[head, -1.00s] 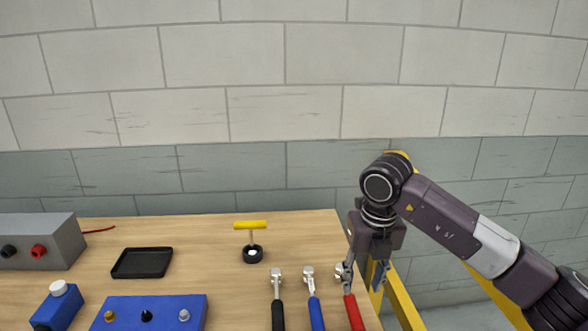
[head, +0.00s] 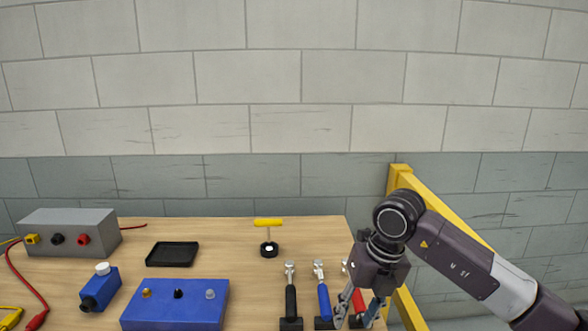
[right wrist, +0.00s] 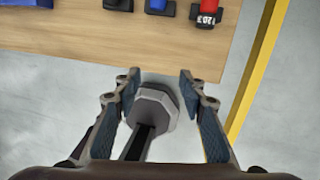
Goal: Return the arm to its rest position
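My right arm (head: 463,264) reaches in from the right in the head view. Its gripper (head: 356,314) points down near the table's right edge, in front of the red-handled tool (head: 366,303), partly hiding it. The right wrist view shows the two fingers (right wrist: 159,84) spread apart, with no tool gripped. A grey many-sided part with a dark shaft shows between the fingers, apart from both; I cannot tell what it is. My left gripper is not in view.
The wooden table (head: 225,255) holds blue-handled (head: 323,298) and black-handled (head: 291,298) tools, a yellow-topped T-shaped piece (head: 268,223), a black tray (head: 172,254), a blue panel (head: 175,305) and a grey box (head: 70,232). A yellow rail (head: 455,215) stands right of the table.

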